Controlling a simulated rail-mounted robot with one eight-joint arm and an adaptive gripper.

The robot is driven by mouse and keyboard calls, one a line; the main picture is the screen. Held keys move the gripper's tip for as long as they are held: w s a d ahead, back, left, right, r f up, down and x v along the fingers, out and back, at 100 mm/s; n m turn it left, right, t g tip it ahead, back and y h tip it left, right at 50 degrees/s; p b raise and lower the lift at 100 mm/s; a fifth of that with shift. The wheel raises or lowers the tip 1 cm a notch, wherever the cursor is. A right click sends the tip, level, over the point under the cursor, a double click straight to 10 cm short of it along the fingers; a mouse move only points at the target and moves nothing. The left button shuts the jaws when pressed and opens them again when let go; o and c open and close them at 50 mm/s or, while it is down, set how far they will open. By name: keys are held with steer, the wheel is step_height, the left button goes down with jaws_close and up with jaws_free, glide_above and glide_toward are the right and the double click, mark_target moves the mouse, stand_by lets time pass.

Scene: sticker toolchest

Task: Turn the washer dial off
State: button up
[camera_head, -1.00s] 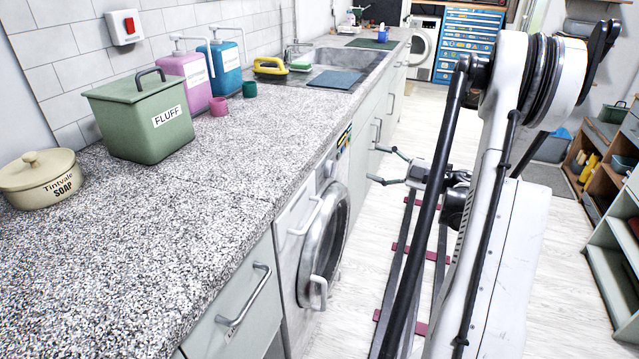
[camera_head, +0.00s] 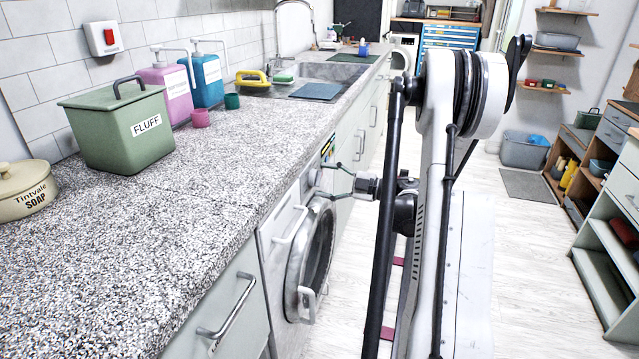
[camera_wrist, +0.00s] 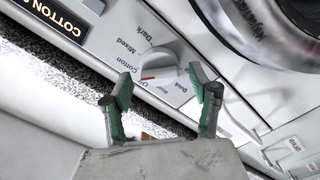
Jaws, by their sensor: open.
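The washer (camera_head: 270,262) is a white front-loader under the counter, with a round door. In the wrist view its dial (camera_wrist: 160,62) is a grey knob with a red mark on its lower left side. Labels around it include Dark, Mixed, Cotton and Quick. The mark lies just past Cotton, but I cannot tell exactly which label it meets. My gripper (camera_head: 329,182) is open at the washer's upper front. In the wrist view my gripper (camera_wrist: 166,82) has one finger on each side of the dial's lower part. I cannot tell whether either touches it.
The speckled counter (camera_head: 190,230) overhangs the washer front. A drawer handle (camera_head: 232,308) sticks out nearer me. The floor (camera_head: 530,240) to the right is clear.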

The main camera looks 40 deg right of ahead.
steer(key=shift+x, duration=1.05)
steer(key=c, duration=1)
steer(key=shift+c, duration=0.2)
steer(key=shift+n, duration=0.3)
steer(key=n+b, duration=0.1)
steer(key=n, duration=0.2)
steer(key=shift+n, duration=2)
